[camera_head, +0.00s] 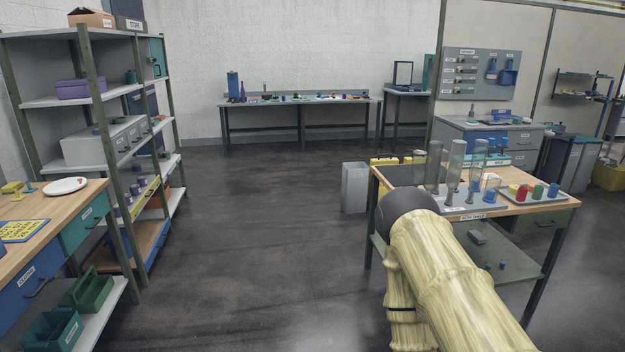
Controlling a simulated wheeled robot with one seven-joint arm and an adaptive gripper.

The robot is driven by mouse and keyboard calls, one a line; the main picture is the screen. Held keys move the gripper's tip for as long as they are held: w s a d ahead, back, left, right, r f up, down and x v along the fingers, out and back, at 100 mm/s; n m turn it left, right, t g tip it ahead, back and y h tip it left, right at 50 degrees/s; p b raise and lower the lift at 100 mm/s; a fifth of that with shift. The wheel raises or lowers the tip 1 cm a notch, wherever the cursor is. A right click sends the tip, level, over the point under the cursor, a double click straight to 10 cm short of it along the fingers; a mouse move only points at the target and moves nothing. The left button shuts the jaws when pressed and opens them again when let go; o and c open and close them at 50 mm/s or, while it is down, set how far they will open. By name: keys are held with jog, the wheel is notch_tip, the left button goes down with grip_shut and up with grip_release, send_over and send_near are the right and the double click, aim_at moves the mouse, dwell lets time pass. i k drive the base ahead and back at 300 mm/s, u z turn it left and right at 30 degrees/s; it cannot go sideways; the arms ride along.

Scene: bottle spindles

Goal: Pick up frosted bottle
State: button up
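Several upright, see-through bottles stand on spindles on a grey rack (465,206) on the wooden bench at the right. Two tall greyish bottles, a left one (433,165) and a middle one (456,162), look cloudier than the clearer bottle (479,158) over a blue spindle. At this size I cannot tell for sure which is the frosted bottle. My arm, in a pale yellow cover with a dark joint, rises in front of the bench and hides part of its left front. My gripper is not in view.
A tray (535,198) with red, green and blue pieces sits right of the rack. A grey bin (355,187) stands left of the bench. Shelves (112,103) and a wooden table (50,210) line the left. The middle floor is clear.

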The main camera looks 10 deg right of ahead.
aim_at(458, 147)
jog(key=i, duration=1.1)
jog(key=u, duration=3)
jog(key=k, duration=2.8)
jog(key=z, duration=2.45)
